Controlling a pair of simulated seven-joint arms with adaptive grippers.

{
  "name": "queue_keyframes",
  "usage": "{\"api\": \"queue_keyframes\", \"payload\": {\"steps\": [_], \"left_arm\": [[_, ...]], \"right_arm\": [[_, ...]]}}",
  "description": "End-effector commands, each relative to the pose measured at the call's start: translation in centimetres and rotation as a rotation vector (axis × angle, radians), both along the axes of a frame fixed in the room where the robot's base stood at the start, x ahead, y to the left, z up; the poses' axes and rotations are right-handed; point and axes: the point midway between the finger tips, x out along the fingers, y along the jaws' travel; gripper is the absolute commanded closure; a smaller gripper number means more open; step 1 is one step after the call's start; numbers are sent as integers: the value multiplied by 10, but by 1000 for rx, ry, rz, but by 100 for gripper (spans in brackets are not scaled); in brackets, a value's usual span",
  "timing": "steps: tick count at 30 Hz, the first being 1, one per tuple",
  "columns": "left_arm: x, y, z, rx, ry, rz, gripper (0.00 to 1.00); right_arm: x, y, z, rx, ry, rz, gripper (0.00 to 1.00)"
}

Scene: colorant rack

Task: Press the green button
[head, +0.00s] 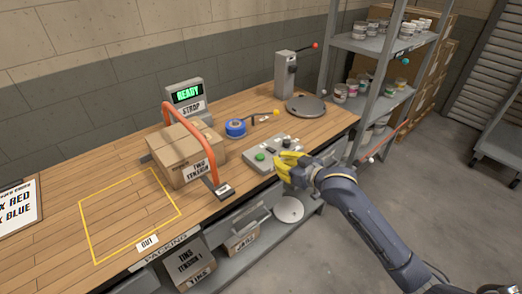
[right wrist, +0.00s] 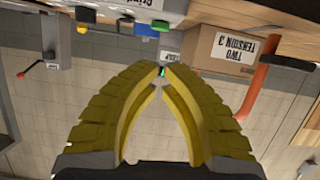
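The green button (head: 261,156) is a small round cap on the left end of a grey control box (head: 273,161) near the table's front edge. It also shows in the right wrist view (right wrist: 160,25), where the picture is upside down. My right gripper (head: 284,163) has yellow fingers and is just right of the green button, over the front of the control box. In the right wrist view its fingertips (right wrist: 162,68) come together with nothing seen held. I cannot tell any touch with the box. My left gripper is not in view.
An orange arched bar (head: 216,145) and a cardboard box (head: 180,150) stand left of the control box. A blue round item (head: 235,128) lies behind it. A display reading READY (head: 187,93) stands at the back. A yellow outlined area (head: 105,188) is bare.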

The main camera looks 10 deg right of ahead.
Motion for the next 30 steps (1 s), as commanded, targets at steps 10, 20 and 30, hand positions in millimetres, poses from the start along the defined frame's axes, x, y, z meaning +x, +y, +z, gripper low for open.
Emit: {"api": "queue_keyframes", "payload": {"steps": [10, 20, 30], "left_arm": [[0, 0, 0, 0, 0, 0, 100], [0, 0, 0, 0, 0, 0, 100], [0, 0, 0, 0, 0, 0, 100]], "right_arm": [[23, -1, 33, 86, -14, 22, 100], [23, -1, 34, 90, -15, 23, 100], [41, 9, 28, 91, -14, 23, 100]]}}
